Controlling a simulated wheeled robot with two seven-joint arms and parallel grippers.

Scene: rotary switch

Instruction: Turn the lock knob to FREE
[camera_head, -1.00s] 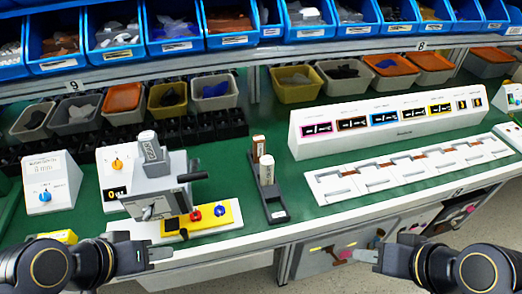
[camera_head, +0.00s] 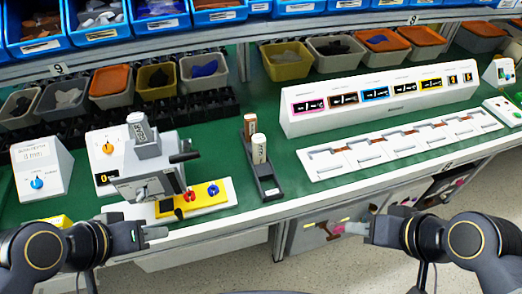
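Several knobs are in view, and their lettering is too small to tell which is the lock knob. A blue knob (camera_head: 37,183) is on the sloped white box (camera_head: 42,160) at the left, below its display. An orange knob (camera_head: 108,148) is on the white panel behind the grey device (camera_head: 150,165). A red knob (camera_head: 189,195) and a blue knob (camera_head: 213,190) sit on a yellow plate (camera_head: 203,199). My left gripper (camera_head: 157,232) is at the bench's front edge, below the device. My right gripper (camera_head: 347,228) is beyond the front edge, far from the knobs. Neither touches a knob.
A black holder (camera_head: 268,188) with two upright cylinders stands right of the device. A long white display unit (camera_head: 385,100) and a white slotted tray (camera_head: 400,146) fill the right side. Bins line the back.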

